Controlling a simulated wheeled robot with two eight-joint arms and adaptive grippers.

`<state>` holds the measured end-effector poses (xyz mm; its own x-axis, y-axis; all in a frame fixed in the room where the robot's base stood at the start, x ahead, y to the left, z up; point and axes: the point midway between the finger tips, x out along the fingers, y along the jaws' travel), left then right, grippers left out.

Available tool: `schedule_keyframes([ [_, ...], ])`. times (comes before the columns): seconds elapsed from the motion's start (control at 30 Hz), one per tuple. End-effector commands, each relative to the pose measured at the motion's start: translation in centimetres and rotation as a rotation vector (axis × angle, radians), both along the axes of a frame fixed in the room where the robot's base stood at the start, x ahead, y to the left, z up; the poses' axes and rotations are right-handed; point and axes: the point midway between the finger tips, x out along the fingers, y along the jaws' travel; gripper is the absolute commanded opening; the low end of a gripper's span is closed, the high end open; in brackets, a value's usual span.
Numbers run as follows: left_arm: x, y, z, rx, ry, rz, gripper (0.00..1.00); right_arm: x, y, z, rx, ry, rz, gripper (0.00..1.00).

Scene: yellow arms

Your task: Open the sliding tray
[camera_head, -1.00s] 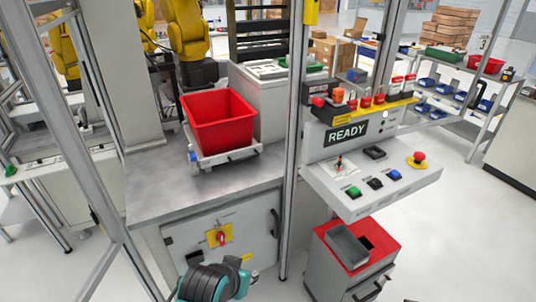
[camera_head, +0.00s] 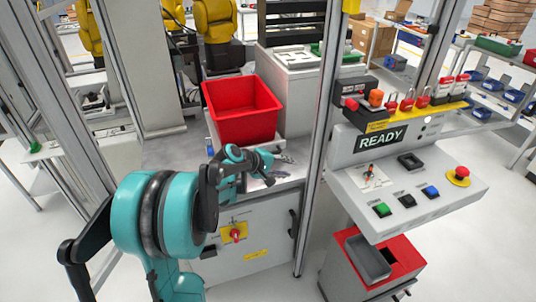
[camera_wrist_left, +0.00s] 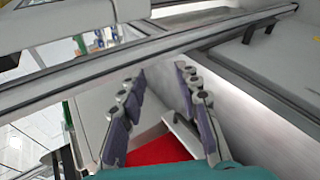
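The sliding tray (camera_head: 213,143) is the light carriage under the red bin (camera_head: 242,110) on the grey bench. My left gripper (camera_head: 279,167) is in front of the bin and tray, at the bench's front side, and hides much of the tray's front. In the left wrist view, the two fingers of this gripper (camera_wrist_left: 161,75) stand apart with nothing held between them. Part of the red bin (camera_wrist_left: 160,150) shows low between the fingers. Contact between gripper and tray cannot be told. My right gripper is not in view.
A metal upright post (camera_head: 318,150) stands just right of my left gripper. Beyond it is the control panel (camera_head: 410,190) with buttons and a READY display. The cabinet front (camera_head: 262,240) with a red switch lies below the bench. Yellow robot arms (camera_head: 215,25) stand behind.

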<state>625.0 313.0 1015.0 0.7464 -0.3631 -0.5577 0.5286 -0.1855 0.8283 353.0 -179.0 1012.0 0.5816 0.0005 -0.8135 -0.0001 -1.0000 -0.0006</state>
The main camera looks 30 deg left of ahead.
Motion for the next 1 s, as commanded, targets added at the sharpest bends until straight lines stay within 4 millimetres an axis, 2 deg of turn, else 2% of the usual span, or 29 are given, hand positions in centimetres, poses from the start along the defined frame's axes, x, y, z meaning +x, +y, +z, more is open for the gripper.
schedule_keyframes([
  [0.03,1.5,2.8,-0.9,-0.079,-0.014,0.052,0.33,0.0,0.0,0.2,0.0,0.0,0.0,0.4],
  [0.2,4.2,10.2,-3.9,-0.336,-0.078,0.185,0.33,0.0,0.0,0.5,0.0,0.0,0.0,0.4],
  [0.3,4.6,13.5,-5.4,-0.45,-0.111,0.234,0.33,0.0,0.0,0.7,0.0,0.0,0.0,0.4],
  [0.4,4.7,15.6,-6.4,-0.521,-0.136,0.264,0.33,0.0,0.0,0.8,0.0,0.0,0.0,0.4],
  [0.5,4.6,16.5,-7.0,-0.559,-0.148,0.277,0.33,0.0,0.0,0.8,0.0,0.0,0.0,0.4],
  [0.63,5.4,16.5,-7.4,-0.573,-0.153,0.279,0.33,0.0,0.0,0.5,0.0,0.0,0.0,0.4],
  [1.0,10.6,14.4,-8.7,-0.57,-0.152,0.279,0.33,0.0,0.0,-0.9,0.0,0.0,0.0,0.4],
])
